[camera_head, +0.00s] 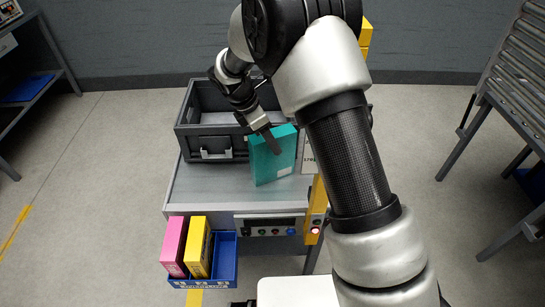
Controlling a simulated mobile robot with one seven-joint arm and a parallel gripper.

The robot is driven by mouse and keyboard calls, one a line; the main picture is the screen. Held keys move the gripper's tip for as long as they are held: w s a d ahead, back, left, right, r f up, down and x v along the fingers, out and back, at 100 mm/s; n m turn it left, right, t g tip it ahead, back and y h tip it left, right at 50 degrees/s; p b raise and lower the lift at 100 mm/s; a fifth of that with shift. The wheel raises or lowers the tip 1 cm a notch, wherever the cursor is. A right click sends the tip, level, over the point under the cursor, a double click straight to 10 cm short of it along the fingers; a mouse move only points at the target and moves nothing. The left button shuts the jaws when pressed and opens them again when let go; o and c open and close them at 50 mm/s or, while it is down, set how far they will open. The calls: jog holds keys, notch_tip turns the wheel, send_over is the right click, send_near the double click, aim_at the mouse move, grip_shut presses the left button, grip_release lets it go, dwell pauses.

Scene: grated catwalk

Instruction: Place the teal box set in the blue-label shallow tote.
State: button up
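The teal box set (274,165) is upright and slightly tilted over the grey worktable, just in front of a dark grey tote (190,140). My gripper (272,142) is at its top edge, with one finger across the near face and the other hidden. It looks shut on the box. I cannot tell whether the box's bottom touches the table. A shallow blue tote (228,262) hangs at the table's front left, with small pale labels on its front. It holds a pink box (174,247) and a yellow box (198,248); its right part is empty.
The dark grey tote's visible interior looks empty. A white sign (309,155) stands right of the teal box, partly behind my arm. A control panel (270,227) is on the table front. A roller conveyor (515,85) is at right, a shelf (30,85) at upper left.

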aim_at(273, 156)
jog(key=x, duration=0.5)
jog(key=shift+w+d, duration=0.15)
jog(key=shift+d, duration=0.25)
jog(key=shift+f, duration=0.3)
jog(key=shift+c, duration=0.4)
grip_shut()
jog(key=shift+r, duration=0.1)
